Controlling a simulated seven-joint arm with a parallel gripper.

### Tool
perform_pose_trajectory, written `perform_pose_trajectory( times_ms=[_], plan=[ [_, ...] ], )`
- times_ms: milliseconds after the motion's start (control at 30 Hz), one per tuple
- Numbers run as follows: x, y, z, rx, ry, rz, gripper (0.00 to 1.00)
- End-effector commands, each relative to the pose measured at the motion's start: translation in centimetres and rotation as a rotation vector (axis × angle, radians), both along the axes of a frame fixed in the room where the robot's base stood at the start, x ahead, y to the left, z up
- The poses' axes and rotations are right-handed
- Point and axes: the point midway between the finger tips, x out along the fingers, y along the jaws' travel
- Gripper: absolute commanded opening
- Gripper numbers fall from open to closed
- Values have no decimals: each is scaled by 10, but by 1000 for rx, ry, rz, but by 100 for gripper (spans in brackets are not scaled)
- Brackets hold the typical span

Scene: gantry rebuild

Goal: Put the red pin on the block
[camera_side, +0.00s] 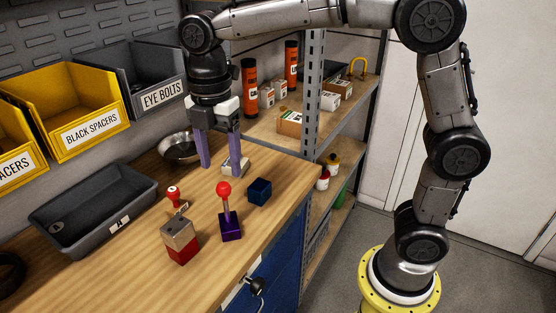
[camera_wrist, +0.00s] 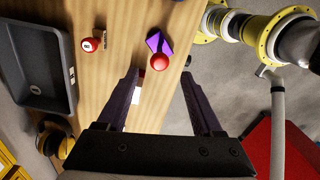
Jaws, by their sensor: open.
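In the side view, a red ball-headed pin (camera_side: 224,188) stands upright on a purple block (camera_side: 230,226) on the bench. A block with a wooden top and red bottom (camera_side: 180,242) stands in front. Which block the task means I cannot tell. My gripper (camera_side: 219,168) is open and empty, pointing down behind the pin.
A dark blue cube (camera_side: 260,191) sits right of the pin. A pale grey piece (camera_side: 240,165) is by my right finger. A metal bowl (camera_side: 178,148) and a dark tray (camera_side: 92,208) lie to the left. Bins line the wall; shelves (camera_side: 340,125) stand beyond the bench edge.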

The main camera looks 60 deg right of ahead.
Motion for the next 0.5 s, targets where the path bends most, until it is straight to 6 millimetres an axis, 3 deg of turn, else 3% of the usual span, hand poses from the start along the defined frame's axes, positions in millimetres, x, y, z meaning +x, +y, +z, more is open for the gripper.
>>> perform_pose_trajectory(
  times_ms=[167,333,500],
  plan=[
    [-20,-17,11,18,-51,-171,68],
    [-74,-55,23,90,-171,-632,68],
    [-135,-85,12,218,-284,-1136,68]
  ],
)
